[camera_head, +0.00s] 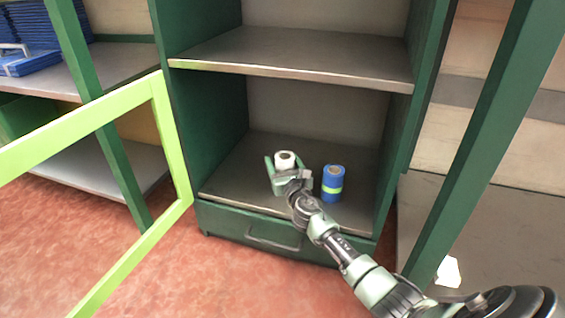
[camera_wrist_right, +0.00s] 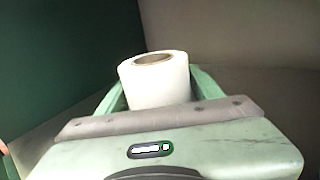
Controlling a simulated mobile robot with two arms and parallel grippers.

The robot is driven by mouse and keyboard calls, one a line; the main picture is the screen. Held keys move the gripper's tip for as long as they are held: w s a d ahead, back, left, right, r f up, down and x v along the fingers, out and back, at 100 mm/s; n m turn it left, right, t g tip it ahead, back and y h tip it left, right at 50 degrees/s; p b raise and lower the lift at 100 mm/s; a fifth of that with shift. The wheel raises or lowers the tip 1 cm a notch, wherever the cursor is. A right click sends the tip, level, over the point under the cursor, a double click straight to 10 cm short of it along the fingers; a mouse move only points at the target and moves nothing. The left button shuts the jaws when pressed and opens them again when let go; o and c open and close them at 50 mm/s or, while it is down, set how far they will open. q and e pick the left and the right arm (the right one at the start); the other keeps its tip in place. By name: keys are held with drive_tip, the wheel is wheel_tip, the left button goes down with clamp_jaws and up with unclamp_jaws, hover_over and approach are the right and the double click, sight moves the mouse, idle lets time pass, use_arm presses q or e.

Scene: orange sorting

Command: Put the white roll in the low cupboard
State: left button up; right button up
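The white roll (camera_head: 285,160) stands upright inside the low cupboard (camera_head: 245,199), at or just above its bottom board; its base is hidden by my gripper. My right gripper (camera_head: 286,168) reaches in from the front, with one finger on each side of the roll. In the right wrist view, the white roll (camera_wrist_right: 158,82) sits between the two green fingers, which lie close against its sides, so the gripper looks shut on it. My left gripper is not in view.
A grey shelf (camera_head: 300,58) spans above, and a drawer (camera_head: 262,233) lies below. A bright green open door frame (camera_head: 168,130) stands at the left.

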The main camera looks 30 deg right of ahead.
drive_tip(key=shift+r, duration=0.1)
drive_tip(key=shift+s+r, duration=0.1)
drive_tip(key=shift+r, duration=0.05)
drive_tip(key=p+v, duration=0.4)
drive_tip(key=v, duration=0.6)
drive_tip(key=shift+s, duration=0.25)
drive_tip(key=shift+s+a+p, duration=0.25)
drive_tip(key=shift+s+p, duration=0.05)
drive_tip(key=shift+s, duration=0.35)
